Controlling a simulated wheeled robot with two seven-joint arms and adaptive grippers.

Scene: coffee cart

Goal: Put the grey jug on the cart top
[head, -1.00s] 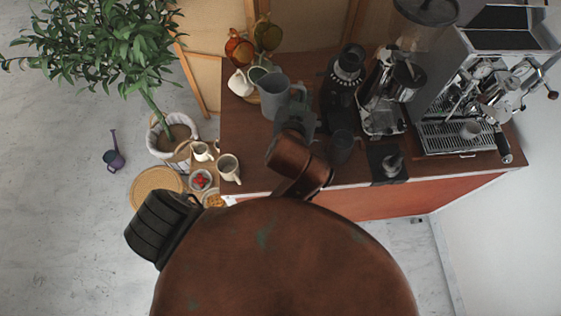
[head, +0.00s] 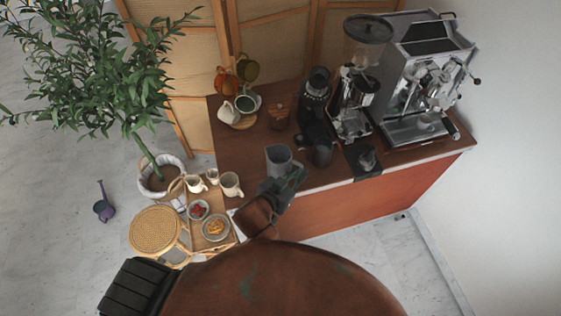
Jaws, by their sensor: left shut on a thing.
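The grey jug (head: 279,158) is upright at the front left part of the dark wooden cart top (head: 240,166). My left gripper (head: 289,176) is shut on it from the near side and partly hides its lower part. I cannot tell whether the jug's base touches the cart top or hangs just above it. My right gripper does not show.
A white jug (head: 229,113) and cups hang or stand at the back left. A black grinder (head: 316,95), a second grinder (head: 352,110) and the espresso machine (head: 420,85) fill the right. A low tray (head: 194,233) with food stands left.

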